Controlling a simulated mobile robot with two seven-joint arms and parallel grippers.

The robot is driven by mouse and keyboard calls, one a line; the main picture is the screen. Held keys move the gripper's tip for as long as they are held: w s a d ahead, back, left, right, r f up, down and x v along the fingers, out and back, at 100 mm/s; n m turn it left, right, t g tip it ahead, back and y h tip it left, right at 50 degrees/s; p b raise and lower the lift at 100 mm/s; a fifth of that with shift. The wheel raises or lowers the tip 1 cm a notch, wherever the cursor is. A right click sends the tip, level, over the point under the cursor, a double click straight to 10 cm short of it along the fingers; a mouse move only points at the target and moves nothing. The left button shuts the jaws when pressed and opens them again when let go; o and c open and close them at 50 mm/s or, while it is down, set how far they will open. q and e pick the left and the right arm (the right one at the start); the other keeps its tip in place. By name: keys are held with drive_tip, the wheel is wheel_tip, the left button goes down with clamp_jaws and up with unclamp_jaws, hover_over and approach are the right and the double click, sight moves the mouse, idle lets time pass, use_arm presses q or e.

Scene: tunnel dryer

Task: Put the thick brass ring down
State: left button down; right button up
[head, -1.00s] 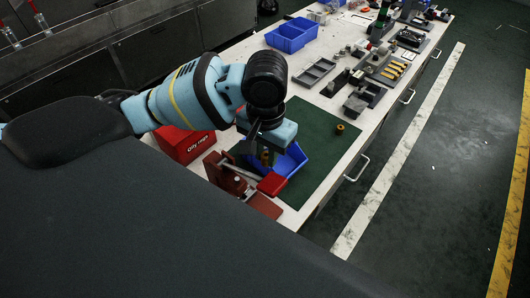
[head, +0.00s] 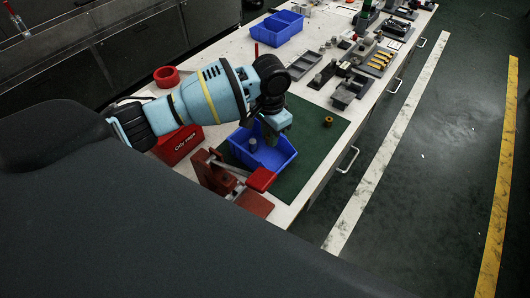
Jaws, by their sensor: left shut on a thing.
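My left gripper (head: 270,136) points down over the right part of the blue bin (head: 283,163), which stands on the green mat (head: 316,150). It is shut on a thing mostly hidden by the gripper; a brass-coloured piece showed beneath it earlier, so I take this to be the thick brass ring. Another small brass ring (head: 328,121) lies on the mat, right of the bin and apart from the gripper. A small grey piece (head: 252,144) is in the bin. My right gripper is not in view.
A red fixture (head: 215,172) stands close to the bin's near left side. A red box (head: 177,145) with lettering and a red ring-shaped roll (head: 166,76) are at left. Grey trays (head: 306,65) and tools stand farther back. The mat is clear around the small brass ring.

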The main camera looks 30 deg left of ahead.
sight(269, 160)
use_arm(q)
wheel_tip(269, 160, down, 8)
drive_tip(key=shift+f+b, duration=0.1)
drive_tip(key=shift+b, duration=0.35)
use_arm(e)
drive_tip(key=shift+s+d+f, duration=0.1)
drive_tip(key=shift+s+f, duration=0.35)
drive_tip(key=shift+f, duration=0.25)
use_arm(q)
drive_tip(key=c, duration=1.3)
unclamp_jaws()
drive_tip(key=shift+f, duration=0.1)
drive_tip(key=shift+o, duration=0.2)
wheel_tip(269, 160, up, 11)
drive_tip(key=shift+r+p, duration=0.1)
drive_tip(key=shift+p, duration=0.6)
drive_tip(key=shift+r, duration=0.6)
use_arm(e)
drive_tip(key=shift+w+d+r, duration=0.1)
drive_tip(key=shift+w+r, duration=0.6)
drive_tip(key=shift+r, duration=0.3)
